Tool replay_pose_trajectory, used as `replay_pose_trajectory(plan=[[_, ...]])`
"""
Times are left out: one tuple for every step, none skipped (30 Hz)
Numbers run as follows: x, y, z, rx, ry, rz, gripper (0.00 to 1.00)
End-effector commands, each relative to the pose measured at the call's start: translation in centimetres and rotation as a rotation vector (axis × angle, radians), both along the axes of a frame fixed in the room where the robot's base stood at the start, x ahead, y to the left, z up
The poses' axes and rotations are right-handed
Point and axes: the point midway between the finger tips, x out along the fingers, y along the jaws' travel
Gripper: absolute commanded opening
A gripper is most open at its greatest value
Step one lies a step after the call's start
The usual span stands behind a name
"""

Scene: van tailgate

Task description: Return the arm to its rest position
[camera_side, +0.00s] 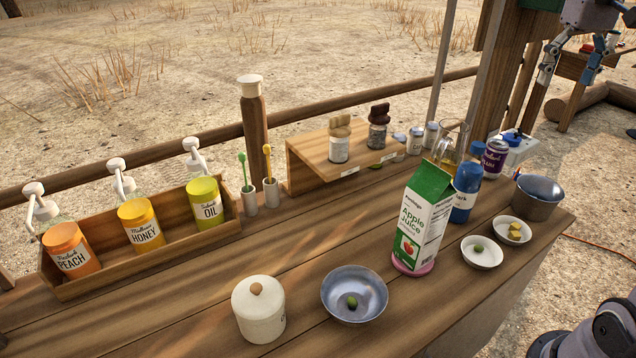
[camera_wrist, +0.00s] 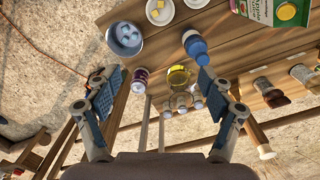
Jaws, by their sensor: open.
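My gripper (camera_side: 566,72) is at the top right of the side view, raised beyond the right end of the wooden counter (camera_side: 420,318). It is partly cut off by the top edge. In the wrist view my gripper (camera_wrist: 161,80) has its two fingers wide apart with nothing between the pads. The counter and its items show beyond the fingertips, apart from them.
The counter holds an apple juice carton (camera_side: 422,222), blue bottle (camera_side: 466,192), metal pot (camera_side: 537,196), small white bowls (camera_side: 483,262), a metal bowl (camera_side: 372,318) and a lidded white jar (camera_side: 259,312). A bottle crate (camera_side: 150,268) stands left. Wooden posts (camera_side: 503,70) rise near my gripper.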

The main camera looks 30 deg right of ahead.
Motion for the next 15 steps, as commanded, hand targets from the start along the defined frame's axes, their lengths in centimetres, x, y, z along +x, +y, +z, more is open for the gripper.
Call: replay_pose_trajectory(plan=[[0.0,0.0,0.7,0.000,0.000,0.000,0.81],[0.0,0.0,1.1,0.000,0.000,0.000,0.81],[0.0,0.0,1.5,0.000,0.000,0.000,0.81],[0.0,0.0,1.9,0.000,0.000,0.000,0.81],[0.0,0.0,2.2,0.000,0.000,0.000,0.81],[0.0,0.0,2.5,0.000,0.000,0.000,0.81],[0.0,0.0,2.8,0.000,0.000,0.000,0.81],[0.0,0.0,3.0,0.000,0.000,0.000,0.81],[0.0,0.0,3.3,0.000,0.000,0.000,0.81],[0.0,0.0,3.5,0.000,0.000,0.000,0.81],[0.0,0.0,3.6,0.000,0.000,0.000,0.81],[0.0,0.0,3.8,0.000,0.000,0.000,0.81],[0.0,0.0,3.9,0.000,0.000,0.000,0.81],[0.0,0.0,4.0,0.000,0.000,0.000,0.81],[0.0,0.0,4.1,0.000,0.000,0.000,0.81]])
